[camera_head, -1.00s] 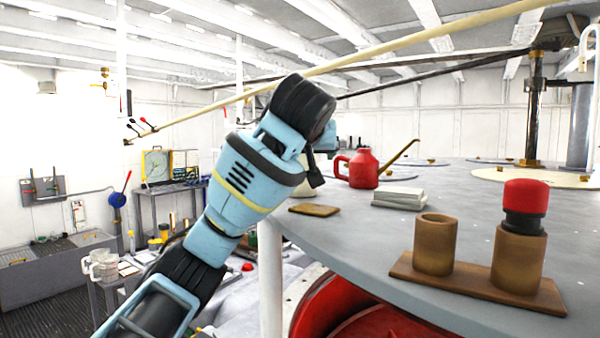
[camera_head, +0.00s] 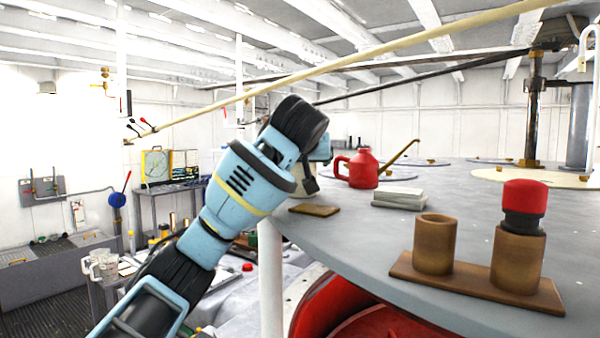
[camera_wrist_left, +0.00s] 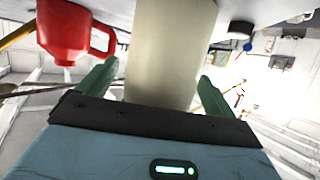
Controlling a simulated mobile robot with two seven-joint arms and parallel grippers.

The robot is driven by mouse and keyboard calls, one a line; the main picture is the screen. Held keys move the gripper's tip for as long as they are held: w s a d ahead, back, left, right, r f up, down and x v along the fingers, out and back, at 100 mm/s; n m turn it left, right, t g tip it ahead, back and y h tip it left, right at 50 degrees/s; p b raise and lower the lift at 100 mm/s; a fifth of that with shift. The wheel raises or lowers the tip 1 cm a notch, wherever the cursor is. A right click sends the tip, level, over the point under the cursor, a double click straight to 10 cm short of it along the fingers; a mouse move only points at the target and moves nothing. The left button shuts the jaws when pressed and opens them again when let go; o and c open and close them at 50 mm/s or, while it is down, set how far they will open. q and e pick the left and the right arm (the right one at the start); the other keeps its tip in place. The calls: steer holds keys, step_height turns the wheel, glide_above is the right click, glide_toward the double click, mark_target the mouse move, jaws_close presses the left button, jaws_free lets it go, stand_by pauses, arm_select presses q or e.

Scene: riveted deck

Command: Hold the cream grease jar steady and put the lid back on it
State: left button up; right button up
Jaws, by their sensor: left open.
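The cream grease jar (camera_wrist_left: 168,50) stands large in the left wrist view, between the two green fingers of my left gripper (camera_wrist_left: 158,72). The jar's top is hidden. My right gripper is not in view.
A red oil can (camera_head: 362,169) and a stack of pale slabs (camera_head: 398,198) stand near the jar. A flat brown piece (camera_head: 314,210) lies at the edge. A brown holder (camera_head: 434,245) with two cups, one with a red-topped black piece (camera_head: 524,205), stands front right.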

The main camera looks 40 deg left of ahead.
arm_select(q)
steer(key=c, duration=1.4)
steer(key=shift+o, duration=0.2)
steer(key=shift+r, duration=0.1)
steer(key=shift+r, duration=1.65)
steer(key=shift+s+d+r, duration=0.15)
steer(key=shift+s+d, duration=0.05)
steer(key=shift+s, duration=0.1)
steer(key=s+d+r, duration=0.1)
steer(key=s+d, duration=0.7)
steer(key=s, duration=0.5)
